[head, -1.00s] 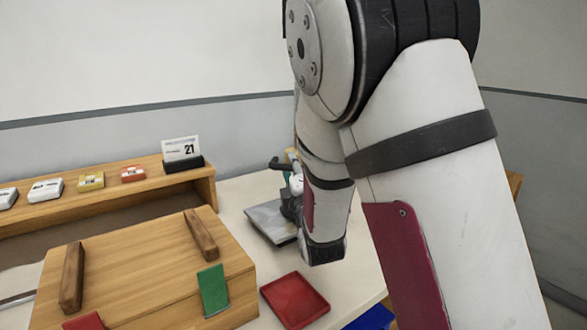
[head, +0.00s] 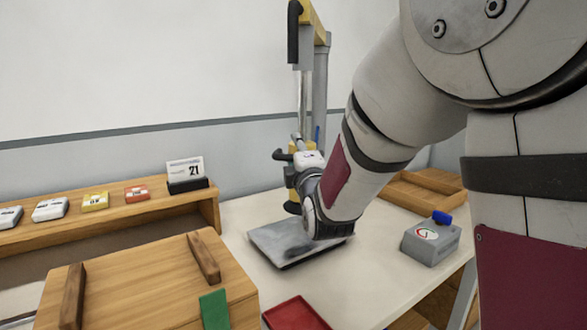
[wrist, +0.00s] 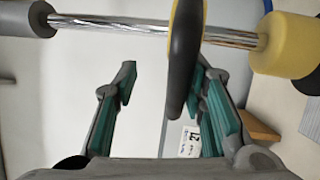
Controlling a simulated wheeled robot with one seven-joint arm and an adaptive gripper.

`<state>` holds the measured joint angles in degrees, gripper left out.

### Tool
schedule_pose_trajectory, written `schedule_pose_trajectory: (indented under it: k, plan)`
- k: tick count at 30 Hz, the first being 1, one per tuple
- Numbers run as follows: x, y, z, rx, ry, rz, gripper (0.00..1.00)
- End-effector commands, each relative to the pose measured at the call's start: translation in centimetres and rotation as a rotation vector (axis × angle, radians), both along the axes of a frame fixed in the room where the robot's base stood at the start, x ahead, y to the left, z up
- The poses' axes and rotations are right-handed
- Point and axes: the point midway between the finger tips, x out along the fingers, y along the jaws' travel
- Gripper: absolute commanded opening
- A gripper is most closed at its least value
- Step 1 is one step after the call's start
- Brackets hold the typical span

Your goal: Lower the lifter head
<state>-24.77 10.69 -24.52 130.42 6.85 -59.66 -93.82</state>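The lifter (head: 320,85) stands on a grey base plate (head: 268,238) on the white table, with a grey upright, a yellow top and a bright rod. Low on it are yellow and black parts and a black handle (head: 281,155), partly hidden by my arm. In the wrist view, a chrome rod (wrist: 115,28) runs between a grey end and a yellow cylinder (wrist: 288,45). A yellow-and-black lever-like part (wrist: 184,65) hangs from it in front of my gripper (wrist: 165,85). My gripper's fingers are open, and that part appears nearer the right finger; contact is unclear.
A wooden box (head: 150,280) and red tray (head: 295,314) are at front left. A grey gauge box (head: 430,242) and wooden tray (head: 425,190) are at right. White tabletop is clear between.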

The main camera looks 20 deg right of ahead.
Motion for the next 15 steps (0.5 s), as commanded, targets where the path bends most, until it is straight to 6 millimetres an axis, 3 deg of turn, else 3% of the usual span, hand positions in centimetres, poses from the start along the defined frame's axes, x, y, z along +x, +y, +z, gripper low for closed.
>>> schedule_pose_trajectory:
  k: [15]
  plan:
    - [-0.44, 0.04, 0.57, 0.001, -0.003, 0.000, 0.35]
